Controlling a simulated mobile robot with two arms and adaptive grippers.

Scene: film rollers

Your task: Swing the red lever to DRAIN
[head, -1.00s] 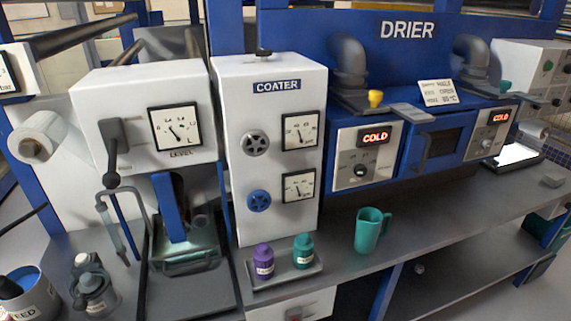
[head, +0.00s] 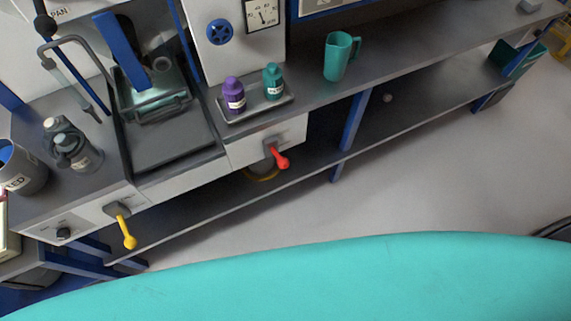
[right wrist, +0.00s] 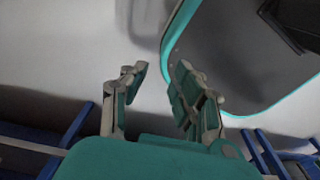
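The red lever (head: 278,156) sits on the white front panel (head: 252,143) below the tray with the two bottles in the head view. Its handle points down and to the right. No DRAIN label can be read. My right gripper (right wrist: 158,85) shows in the right wrist view with its fingers apart and nothing between them, over pale floor. The red lever is not in the right wrist view. My left gripper is in neither current view.
A yellow lever (head: 125,228) hangs from the panel at the left. Purple (head: 233,94) and teal (head: 272,82) bottles stand on a small tray. A teal jug (head: 338,56) stands on the counter. A lower shelf (head: 215,201) runs below. The floor (head: 430,165) in front is clear.

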